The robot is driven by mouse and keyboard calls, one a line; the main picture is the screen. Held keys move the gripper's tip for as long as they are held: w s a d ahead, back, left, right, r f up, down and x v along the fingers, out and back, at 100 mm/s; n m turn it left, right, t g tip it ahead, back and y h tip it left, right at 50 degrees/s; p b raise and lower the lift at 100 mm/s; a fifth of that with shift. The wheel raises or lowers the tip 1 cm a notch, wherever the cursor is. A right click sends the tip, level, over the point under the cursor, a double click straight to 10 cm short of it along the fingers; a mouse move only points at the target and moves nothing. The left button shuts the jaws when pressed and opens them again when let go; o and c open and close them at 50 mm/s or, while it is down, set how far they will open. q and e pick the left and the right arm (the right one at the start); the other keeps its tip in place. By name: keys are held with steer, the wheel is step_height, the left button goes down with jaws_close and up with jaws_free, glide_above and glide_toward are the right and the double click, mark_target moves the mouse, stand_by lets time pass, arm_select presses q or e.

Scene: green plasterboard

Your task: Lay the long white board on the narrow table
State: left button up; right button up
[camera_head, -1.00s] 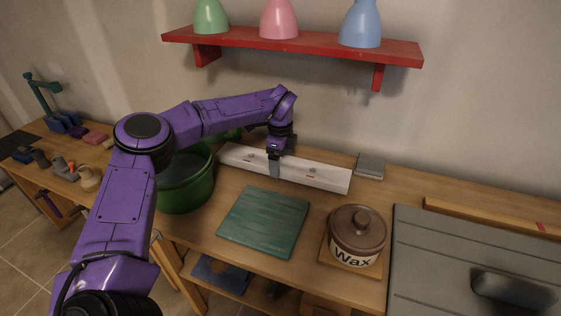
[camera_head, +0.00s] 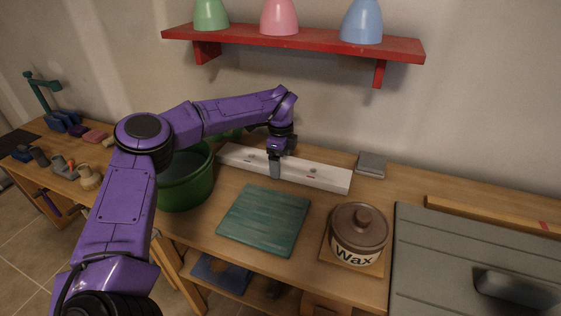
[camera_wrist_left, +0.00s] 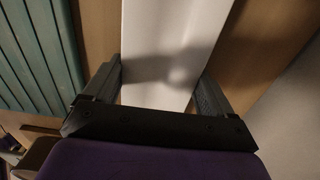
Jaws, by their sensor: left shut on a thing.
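The long white board (camera_head: 318,178) lies on the narrow wooden table (camera_head: 205,228), near the wall and behind the green square board. It has small dark marks on its top. My left gripper (camera_head: 275,168) is over the middle of the white board, with its fingers pointing down. In the left wrist view the white board (camera_wrist_left: 172,40) runs between the two fingers of the gripper (camera_wrist_left: 158,88), one on each side, and the gripper is shut on it. Whether the board touches the table all along is hard to tell. My right gripper is not in view.
A green pot (camera_head: 187,180) stands left of the white board. A green square board (camera_head: 264,220), a brown Wax jar (camera_head: 358,232) and a grey case (camera_head: 470,265) are in front and right. A grey block (camera_head: 371,164) lies beyond the board's right end. A red shelf (camera_head: 300,41) hangs above.

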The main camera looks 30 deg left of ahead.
arm_select(q)
steer(key=shift+f, duration=0.1)
steer(key=o, duration=1.4)
step_height(320, 180, up, 8)
steer(key=shift+f+b, duration=0.15)
steer(key=shift+b, duration=0.45)
steer(key=shift+f, duration=0.1)
